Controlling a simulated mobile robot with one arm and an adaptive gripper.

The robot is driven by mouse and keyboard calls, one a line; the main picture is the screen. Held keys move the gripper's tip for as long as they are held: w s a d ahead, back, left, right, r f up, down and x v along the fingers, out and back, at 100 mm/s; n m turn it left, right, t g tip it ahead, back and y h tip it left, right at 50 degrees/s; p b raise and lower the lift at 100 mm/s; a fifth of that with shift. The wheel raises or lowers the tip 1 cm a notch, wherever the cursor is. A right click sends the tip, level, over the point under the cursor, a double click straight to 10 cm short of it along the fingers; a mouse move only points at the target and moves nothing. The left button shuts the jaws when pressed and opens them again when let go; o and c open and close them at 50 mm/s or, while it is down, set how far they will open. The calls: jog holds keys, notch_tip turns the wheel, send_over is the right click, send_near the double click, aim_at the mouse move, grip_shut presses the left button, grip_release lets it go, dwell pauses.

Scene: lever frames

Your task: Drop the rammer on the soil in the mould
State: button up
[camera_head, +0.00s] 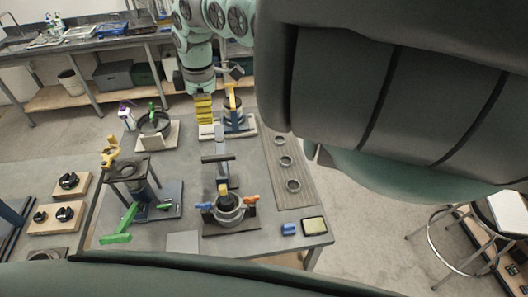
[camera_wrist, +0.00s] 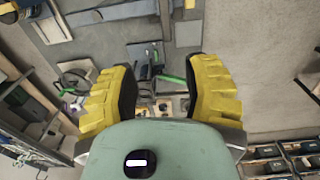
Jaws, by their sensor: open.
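My gripper (camera_head: 203,110) hangs fingers-down near the back of the workbench in the head view. In the wrist view its two yellow fingers (camera_wrist: 160,72) are spread wide with nothing between them. A round metal fixture, which looks like the mould (camera_head: 229,210), stands at the bench front between a blue and an orange handle. A yellow-topped part sits at its middle, and a grey upright (camera_head: 221,172) stands behind it. I cannot tell which part is the rammer. Soil inside the mould cannot be made out. My gripper is apart from this fixture.
Beside my gripper stands a blue-and-yellow lever device (camera_head: 235,118) on a pale base. A black stand with a green lever (camera_head: 120,228) is at left front. Several rings (camera_head: 284,161) lie on a strip at right. My dark arm link blocks the upper right.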

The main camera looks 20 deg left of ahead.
jog(key=shift+d+f+b, duration=0.65)
jog(key=shift+d+b, duration=0.15)
jog(key=shift+b, duration=1.8)
jog(key=shift+f, duration=0.1)
jog(key=p, duration=0.2)
send_near(218, 156)
jog(key=f, duration=0.5)
jog(key=shift+s+a+f, duration=0.15)
jog(key=shift+a+f, duration=0.05)
jog(key=shift+f, duration=0.05)
jog(key=shift+a+f+p, duration=0.15)
jog(key=shift+f+p, duration=0.5)
jog(key=shift+f, duration=1.95)
jog(key=shift+c, duration=0.3)
grip_shut()
